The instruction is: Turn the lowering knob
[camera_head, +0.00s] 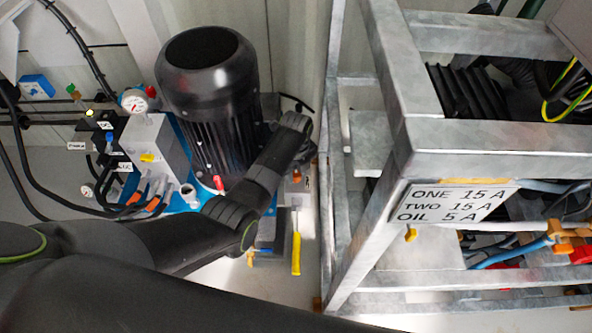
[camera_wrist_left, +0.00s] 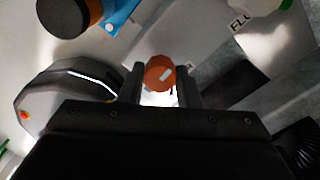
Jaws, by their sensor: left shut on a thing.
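I cannot read a label saying which knob this is. My right gripper is not in view.
A black motor (camera_head: 210,75) stands left of my wrist. A valve block (camera_head: 155,150) with a gauge (camera_head: 134,103) and hoses is further left. A yellow-handled lever (camera_head: 296,250) hangs below the knob. A grey metal frame (camera_head: 400,100) closes off the right side.

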